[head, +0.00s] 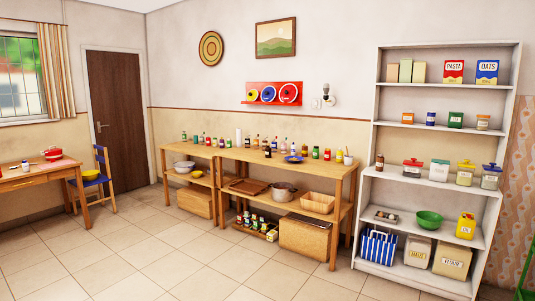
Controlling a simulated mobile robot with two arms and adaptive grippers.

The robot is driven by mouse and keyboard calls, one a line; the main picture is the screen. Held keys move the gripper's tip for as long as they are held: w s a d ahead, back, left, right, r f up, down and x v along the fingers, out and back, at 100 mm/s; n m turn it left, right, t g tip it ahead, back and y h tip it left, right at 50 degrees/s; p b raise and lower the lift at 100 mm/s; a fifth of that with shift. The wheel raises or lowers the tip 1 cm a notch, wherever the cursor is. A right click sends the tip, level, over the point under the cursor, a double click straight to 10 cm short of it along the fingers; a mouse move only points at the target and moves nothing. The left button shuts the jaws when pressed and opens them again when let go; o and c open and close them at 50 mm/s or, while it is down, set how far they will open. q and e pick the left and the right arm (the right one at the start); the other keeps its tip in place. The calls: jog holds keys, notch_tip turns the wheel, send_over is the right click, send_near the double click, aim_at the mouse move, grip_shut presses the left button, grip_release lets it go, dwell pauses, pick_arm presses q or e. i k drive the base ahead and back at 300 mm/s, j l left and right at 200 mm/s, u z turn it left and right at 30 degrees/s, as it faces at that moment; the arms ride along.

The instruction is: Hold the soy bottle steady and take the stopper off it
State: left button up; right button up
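Neither of my grippers is in view. I cannot tell for sure which bottle is the soy bottle, as labels are too small to read. Another dark bottle (268,151) stands among several small bottles and jars on the wooden workbench (318,167). No stopper can be made out at this distance.
The white shelf unit (372,110) at the right holds jars, boxes and a green bowl (429,219). A table (25,178) and blue chair (105,172) stand at the left. The tiled floor (190,255) in front is clear. A green thing (525,275) shows at the right edge.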

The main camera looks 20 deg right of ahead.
aim_at(269, 149)
jog(key=i+l+z, duration=0.1)
jog(key=i+z, duration=0.45)
jog(key=i, duration=4.1)
